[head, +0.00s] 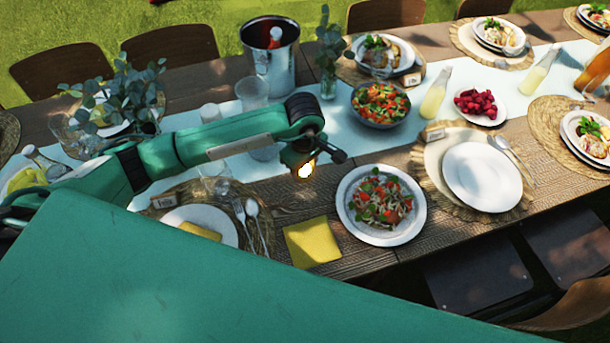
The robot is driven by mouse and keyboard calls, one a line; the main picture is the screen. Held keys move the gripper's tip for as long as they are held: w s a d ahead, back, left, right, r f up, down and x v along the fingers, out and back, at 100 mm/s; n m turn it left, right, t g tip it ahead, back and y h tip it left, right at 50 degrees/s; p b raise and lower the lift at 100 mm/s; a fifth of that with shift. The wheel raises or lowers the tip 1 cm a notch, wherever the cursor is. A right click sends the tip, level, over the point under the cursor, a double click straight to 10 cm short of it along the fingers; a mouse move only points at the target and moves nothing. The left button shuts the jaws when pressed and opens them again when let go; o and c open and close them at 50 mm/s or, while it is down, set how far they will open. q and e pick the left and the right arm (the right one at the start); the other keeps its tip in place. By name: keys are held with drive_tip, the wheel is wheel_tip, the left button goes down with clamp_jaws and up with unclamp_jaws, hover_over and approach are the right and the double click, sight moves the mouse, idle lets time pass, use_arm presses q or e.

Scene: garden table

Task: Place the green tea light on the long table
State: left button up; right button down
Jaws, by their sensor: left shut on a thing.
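My left gripper (312,163) reaches in from the left over the long table (345,266). It is shut on a small glowing thing, which appears to be the green tea light (306,170). Its bright yellow-white glow shows just below the jaws; its green colour cannot be made out. My right gripper is not in view.
A salad plate (346,213) and a yellow napkin (312,242) lie nearest below the gripper. Behind stand a salad bowl (357,104), a vase of leaves (328,80) and a metal bucket (285,70). A strip of bare wood shows between napkin and salad plate.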

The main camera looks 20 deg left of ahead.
use_arm(q)
wheel_tip(320, 180, down, 2)
drive_tip(key=shift+f, duration=0.15)
wheel_tip(320, 180, down, 3)
drive_tip(key=shift+f+p, duration=0.2)
drive_tip(key=shift+p, duration=0.25)
drive_tip(key=shift+f, duration=0.3)
drive_tip(key=o, duration=0.5)
drive_tip(key=shift+b, duration=0.3)
drive_tip(key=o, duration=0.5)
drive_tip(key=shift+c, duration=0.2)
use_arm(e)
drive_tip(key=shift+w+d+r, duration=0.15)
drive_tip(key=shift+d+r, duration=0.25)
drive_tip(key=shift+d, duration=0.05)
use_arm(q)
drive_tip(key=shift+r, duration=0.1)
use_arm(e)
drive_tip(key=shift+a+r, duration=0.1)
